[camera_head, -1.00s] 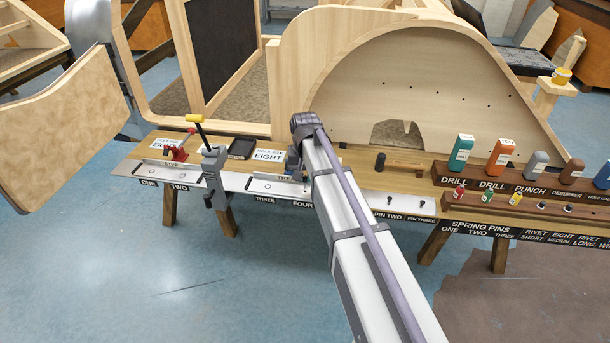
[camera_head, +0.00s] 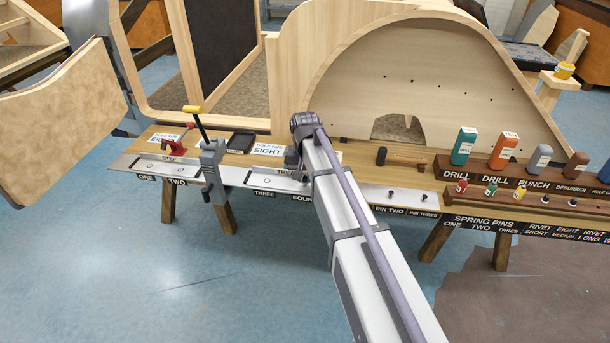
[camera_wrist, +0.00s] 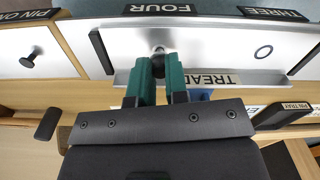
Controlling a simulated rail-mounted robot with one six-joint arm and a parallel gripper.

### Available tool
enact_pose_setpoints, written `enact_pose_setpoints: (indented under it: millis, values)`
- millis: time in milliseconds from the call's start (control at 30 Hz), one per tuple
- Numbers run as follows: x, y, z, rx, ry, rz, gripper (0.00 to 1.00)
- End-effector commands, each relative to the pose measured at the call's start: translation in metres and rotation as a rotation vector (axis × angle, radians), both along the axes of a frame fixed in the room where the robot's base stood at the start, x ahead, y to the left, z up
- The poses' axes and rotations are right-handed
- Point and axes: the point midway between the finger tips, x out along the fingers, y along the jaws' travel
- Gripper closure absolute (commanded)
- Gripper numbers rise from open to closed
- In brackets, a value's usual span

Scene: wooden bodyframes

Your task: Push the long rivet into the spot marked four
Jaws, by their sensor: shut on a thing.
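In the wrist view, the two green fingertips of my gripper (camera_wrist: 161,76) are shut on the rivet (camera_wrist: 157,62), of which a dark part shows between them. A shiny metal part shows just beyond the fingertips, on the metal plate (camera_wrist: 215,42) below the FOUR label (camera_wrist: 160,10). The hole at four is covered by the rivet and fingertips, so I cannot tell how deep the rivet sits. In the head view, my gripper is mostly hidden behind my arm, over the plate near the FOUR label (camera_head: 302,198).
An empty hole (camera_wrist: 263,52) lies near the THREE label. A TREAD label (camera_wrist: 212,79) is beside the fingers. In the head view, a grey clamp (camera_head: 212,168) stands left of my gripper, a hammer (camera_head: 400,157) lies right, and a rack with bottles (camera_head: 505,150) stands farther right.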

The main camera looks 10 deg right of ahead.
Motion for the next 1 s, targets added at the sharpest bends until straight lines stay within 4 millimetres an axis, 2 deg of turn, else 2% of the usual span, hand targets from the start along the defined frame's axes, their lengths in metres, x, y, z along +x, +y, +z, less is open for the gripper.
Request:
enact_pose_setpoints:
  millis: [533, 567, 800, 867, 1000]
  values:
    - [0.000, 0.000, -0.015, 0.000, 0.000, 0.000, 1.00]
    - [0.000, 0.000, -0.015, 0.000, 0.000, 0.000, 0.85]
    - [0.000, 0.000, -0.014, 0.000, 0.000, 0.000, 0.62]
    - [0.000, 0.000, -0.014, 0.000, 0.000, 0.000, 0.56]
    - [0.000, 0.000, -0.014, 0.000, 0.000, 0.000, 0.56]
